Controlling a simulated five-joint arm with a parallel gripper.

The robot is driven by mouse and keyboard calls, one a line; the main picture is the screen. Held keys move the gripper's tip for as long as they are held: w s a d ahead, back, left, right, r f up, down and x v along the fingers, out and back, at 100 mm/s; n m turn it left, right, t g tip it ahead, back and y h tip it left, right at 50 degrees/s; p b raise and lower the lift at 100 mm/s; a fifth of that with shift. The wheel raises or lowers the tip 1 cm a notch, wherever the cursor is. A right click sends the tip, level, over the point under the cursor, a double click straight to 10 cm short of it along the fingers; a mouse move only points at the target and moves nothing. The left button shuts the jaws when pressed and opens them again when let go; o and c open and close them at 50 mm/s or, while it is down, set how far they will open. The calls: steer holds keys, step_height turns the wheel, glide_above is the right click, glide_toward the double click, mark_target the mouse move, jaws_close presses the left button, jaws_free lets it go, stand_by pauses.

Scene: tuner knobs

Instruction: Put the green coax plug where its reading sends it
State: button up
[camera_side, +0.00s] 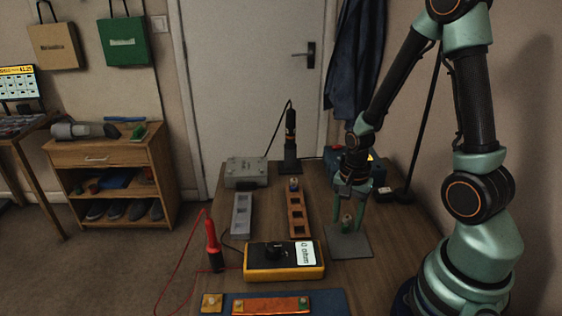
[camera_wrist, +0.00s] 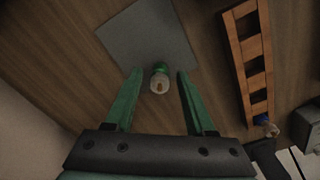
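The green coax plug (camera_side: 347,222) stands on a grey mat (camera_side: 350,245) at the right of the table. In the wrist view the plug (camera_wrist: 160,78) shows a green part and a pale end, at the near edge of the mat (camera_wrist: 150,35). My gripper (camera_side: 350,208) points down over it, fingers apart. In the wrist view the plug lies between the two green fingers, with a gap on each side. A yellow meter (camera_side: 285,273) with a dark knob lies at the front; the text on its white display (camera_side: 306,253) is too small to read surely.
A red probe (camera_side: 212,245) stands left of the meter. A grey slotted tray (camera_side: 241,215) and a brown slotted tray (camera_side: 299,218) lie behind it. An orange strip (camera_side: 270,306) is at the front edge. A grey box (camera_side: 246,172) and a black upright tool (camera_side: 290,135) stand at the back.

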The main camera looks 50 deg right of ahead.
steer(key=shift+r, duration=0.1)
step_height(320, 180, up, 12)
steer(key=w+a+r+n+t, duration=0.1)
steer(key=a+r+n+t, duration=0.4)
steer(key=a+r+n, duration=0.5)
steer(key=n, duration=0.5)
steer(key=shift+w+r+n+t, duration=0.3)
steer(key=shift+r+n, duration=0.1)
steer(key=shift+o, duration=0.3)
